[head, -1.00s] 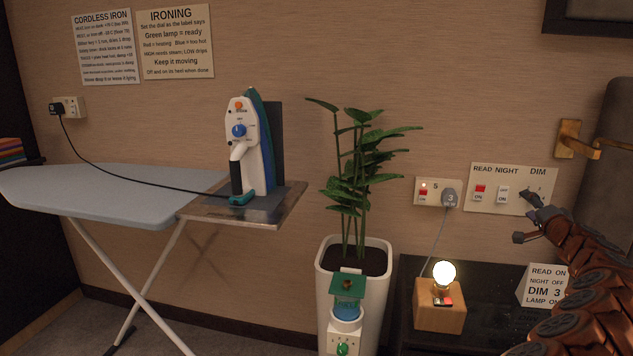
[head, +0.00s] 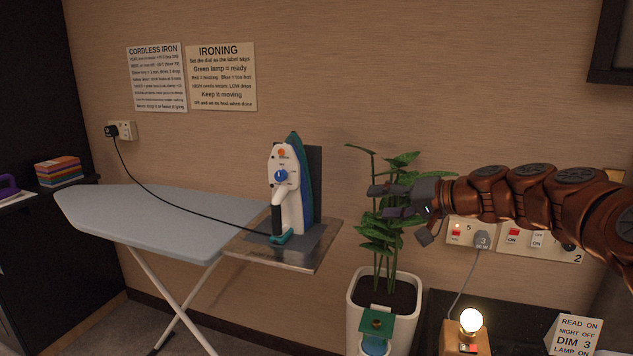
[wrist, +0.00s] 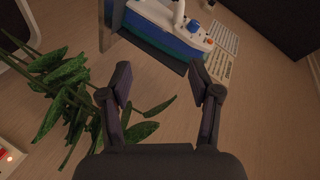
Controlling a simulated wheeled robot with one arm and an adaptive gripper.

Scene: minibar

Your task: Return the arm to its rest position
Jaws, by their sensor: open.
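My gripper (head: 383,201) is open and empty at the end of my copper-coloured arm. In the head view it points left, in front of the leaves of the potted plant (head: 387,290). My arm stretches in from the right edge, in front of the wall switches. In the wrist view both fingers of my gripper (wrist: 163,92) are spread apart with nothing between them. The plant's leaves (wrist: 60,88) lie to the left there, some behind the left finger. The arm hides part of the switch panel.
An iron (head: 291,190) stands upright on a metal rest at the end of the ironing board (head: 165,210). A lit lamp (head: 471,322) and a label card (head: 574,337) are at lower right. A wall socket (head: 470,234) is below my arm. Open space lies between iron and gripper.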

